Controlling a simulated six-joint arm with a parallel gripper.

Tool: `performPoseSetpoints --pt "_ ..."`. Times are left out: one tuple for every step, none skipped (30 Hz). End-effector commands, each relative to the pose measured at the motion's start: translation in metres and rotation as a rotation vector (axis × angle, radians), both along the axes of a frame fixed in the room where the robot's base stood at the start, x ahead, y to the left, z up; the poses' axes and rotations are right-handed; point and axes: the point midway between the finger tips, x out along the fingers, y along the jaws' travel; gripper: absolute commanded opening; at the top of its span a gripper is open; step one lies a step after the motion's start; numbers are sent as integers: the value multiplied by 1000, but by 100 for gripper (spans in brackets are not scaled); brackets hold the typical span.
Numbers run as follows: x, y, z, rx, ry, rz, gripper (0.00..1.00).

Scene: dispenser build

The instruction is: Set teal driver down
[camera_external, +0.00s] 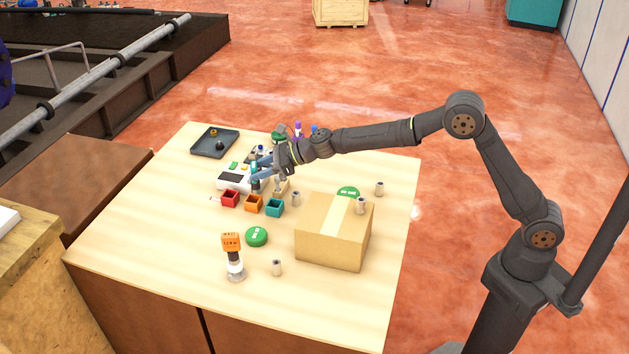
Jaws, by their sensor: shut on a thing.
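My gripper (264,172) is at the end of the arm, low over the far middle of the table, beside a white device. It is shut on a small dark and teal-blue thing (255,184), which appears to be the teal driver. The driver is small here and partly covered by the gripper, so its full shape and whether it touches the table cannot be told. A teal open box (274,208) stands just in front of the gripper, next to an orange box (254,204) and a red box (230,199).
The white device (234,178) is left of the gripper. A cardboard box (333,232) stands at right. A dark tray (215,142) lies far left. The front left is clear.

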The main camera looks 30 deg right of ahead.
Motion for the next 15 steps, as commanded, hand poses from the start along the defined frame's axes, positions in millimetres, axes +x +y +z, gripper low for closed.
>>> performPoseSetpoints --pt "-2 7 -4 0 0 1 15" --pt "-3 10 -6 1 -1 0 15" --pt "-4 12 -7 1 -1 -1 15" --pt "-4 14 -8 1 -1 -1 15" --pt "-4 15 -9 1 -1 -1 15" --pt "-5 15 -11 1 0 -1 15" --pt "-5 16 -14 0 1 0 15" --pt "-5 16 -18 -1 1 0 15" --pt "-5 15 -23 -1 2 -1 15" --pt "-5 15 -27 -1 3 -1 15" --pt "-5 15 -31 -1 2 -2 15" --pt "-5 15 -36 0 2 -1 15" --pt "-5 15 -40 0 2 -1 15" --pt "-4 15 -43 0 2 -2 15" --pt "-4 15 -46 -1 1 -1 15"
